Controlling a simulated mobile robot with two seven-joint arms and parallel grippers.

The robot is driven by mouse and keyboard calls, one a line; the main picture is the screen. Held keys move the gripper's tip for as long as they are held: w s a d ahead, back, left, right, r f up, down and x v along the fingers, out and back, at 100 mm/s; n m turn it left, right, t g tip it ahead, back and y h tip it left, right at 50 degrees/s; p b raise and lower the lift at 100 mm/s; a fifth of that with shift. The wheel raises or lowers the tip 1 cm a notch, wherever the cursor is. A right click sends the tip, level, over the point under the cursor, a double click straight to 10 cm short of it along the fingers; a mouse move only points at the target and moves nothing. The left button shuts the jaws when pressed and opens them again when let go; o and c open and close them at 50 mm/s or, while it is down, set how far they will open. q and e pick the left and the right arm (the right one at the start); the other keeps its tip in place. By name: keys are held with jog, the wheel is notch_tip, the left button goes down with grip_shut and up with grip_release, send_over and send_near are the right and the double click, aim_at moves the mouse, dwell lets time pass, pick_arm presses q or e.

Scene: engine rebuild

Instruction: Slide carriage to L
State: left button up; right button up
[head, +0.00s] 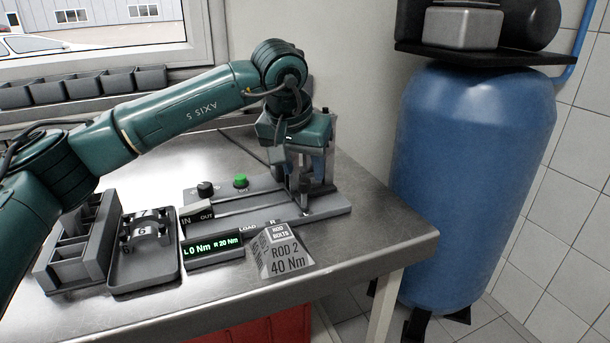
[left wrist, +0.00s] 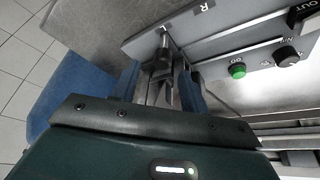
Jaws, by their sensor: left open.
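The tester plate (head: 330,206) with slide rails lies on the metal bench. A metal carriage post (head: 304,202) stands near the plate's right end, below my left gripper (head: 304,178). In the left wrist view, the post (left wrist: 163,52) appears between and beyond the open blue-padded fingers of my left gripper (left wrist: 160,85), close to the L mark. I cannot tell whether the fingers touch it. The R mark is farther along the plate. The gripper hides part of the carriage in the head view. My right gripper is out of view.
A display (head: 212,250) reads L 0 Nm, R 20 Nm. A sign block (head: 285,255) reads ROD 2, 40 Nm. A green button (head: 240,181) and black knob (head: 205,189) stand behind the rails.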

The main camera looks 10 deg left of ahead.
pick_arm(q)
jog(key=v, duration=0.9)
jog(key=shift+r, duration=0.3)
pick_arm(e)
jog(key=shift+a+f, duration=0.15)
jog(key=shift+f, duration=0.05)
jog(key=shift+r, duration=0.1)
